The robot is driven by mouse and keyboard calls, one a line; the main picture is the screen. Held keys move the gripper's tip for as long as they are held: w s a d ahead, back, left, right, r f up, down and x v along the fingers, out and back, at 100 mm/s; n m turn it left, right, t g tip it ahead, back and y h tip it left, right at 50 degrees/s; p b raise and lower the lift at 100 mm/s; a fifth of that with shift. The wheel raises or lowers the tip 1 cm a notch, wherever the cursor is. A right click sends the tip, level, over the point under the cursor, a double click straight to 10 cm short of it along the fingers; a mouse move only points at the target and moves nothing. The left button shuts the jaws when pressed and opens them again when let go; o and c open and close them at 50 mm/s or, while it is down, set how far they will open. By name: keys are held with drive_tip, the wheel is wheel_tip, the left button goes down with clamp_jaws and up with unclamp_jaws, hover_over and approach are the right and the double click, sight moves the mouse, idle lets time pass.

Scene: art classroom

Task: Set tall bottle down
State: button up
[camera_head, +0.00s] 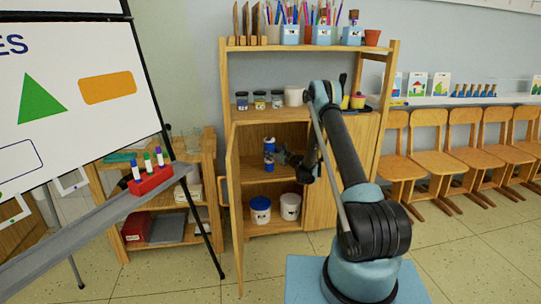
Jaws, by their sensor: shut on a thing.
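A tall bottle (269,147), blue and white, is upright at the open front of the wooden cabinet (389,85). My gripper (276,157) is shut on it from the right. The bottle's lower end shows just above the level of the cabinet's inner shelf (265,189); I cannot tell whether it touches the shelf. My arm comes in from the right and hides part of the cabinet.
The cabinet door (234,215) stands open at the left. Two white buckets (290,207) (260,211), one blue-lidded, stand below the shelf. Several jars (259,100) stand above. A whiteboard (70,90) and a side shelf unit (207,165) are at the left, chairs (425,140) at the right.

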drive_tip(key=shift+w+f, duration=0.2)
drive_tip(key=shift+f, duration=0.25)
drive_tip(key=o, duration=1.6)
